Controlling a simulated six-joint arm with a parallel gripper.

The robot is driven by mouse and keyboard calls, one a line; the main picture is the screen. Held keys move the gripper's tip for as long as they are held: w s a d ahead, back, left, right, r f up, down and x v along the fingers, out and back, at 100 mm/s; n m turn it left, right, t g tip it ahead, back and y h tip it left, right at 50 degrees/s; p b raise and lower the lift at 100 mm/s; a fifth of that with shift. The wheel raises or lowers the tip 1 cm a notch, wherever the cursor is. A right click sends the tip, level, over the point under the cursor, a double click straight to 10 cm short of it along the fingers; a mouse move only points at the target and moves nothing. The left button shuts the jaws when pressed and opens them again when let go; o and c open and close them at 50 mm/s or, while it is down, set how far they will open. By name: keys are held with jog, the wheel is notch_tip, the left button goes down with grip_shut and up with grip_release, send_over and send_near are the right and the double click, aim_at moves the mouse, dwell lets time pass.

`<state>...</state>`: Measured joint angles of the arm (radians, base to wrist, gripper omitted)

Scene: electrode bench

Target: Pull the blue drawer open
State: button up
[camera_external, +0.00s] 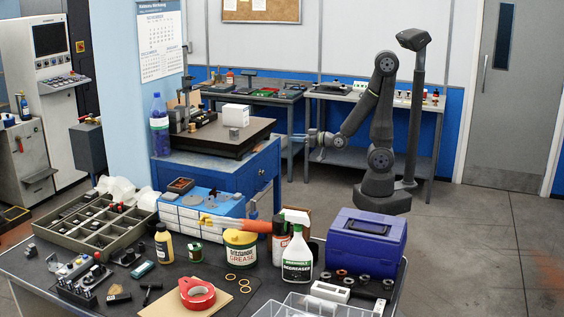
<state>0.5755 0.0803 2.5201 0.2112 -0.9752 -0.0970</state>
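The blue drawer (253,178) is in the front of a blue cabinet (207,172), left of centre in the external view. Its face is turned to the right and looks flush with the cabinet. A small dark handle (262,172) shows on it. My gripper (312,138) is in the air to the right of the drawer and apart from it, pointing left. It is small in the picture and I cannot tell whether its fingers are open or shut. I see nothing held in it. The lower part of the cabinet is hidden behind the front bench's things.
A surface plate (222,137) with a white box (237,113) stands on the cabinet. The front bench (115,283) carries bottles, a grease tub (240,249) and a purple case (366,240). A back bench (340,97) stands behind my arm. Floor at right (470,235) is clear.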

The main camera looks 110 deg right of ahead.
jog(key=shift+w+a, duration=0.1)
jog(key=shift+a, duration=0.05)
jog(key=shift+w+a+f+n+g+y, duration=0.1)
jog(key=shift+a+f+n+g+y, duration=0.3)
jog(key=shift+a+y, duration=0.45)
jog(key=shift+w+a+f+n+g+y, duration=0.15)
jog(key=shift+a+n+y, duration=0.3)
jog(key=shift+a+y, duration=0.35)
jog(key=shift+w+a+f+n+g+y, duration=0.1)
jog(key=shift+a+f+n+g+y, duration=0.3)
jog(key=shift+a+y, duration=0.45)
jog(key=shift+d+r, duration=0.1)
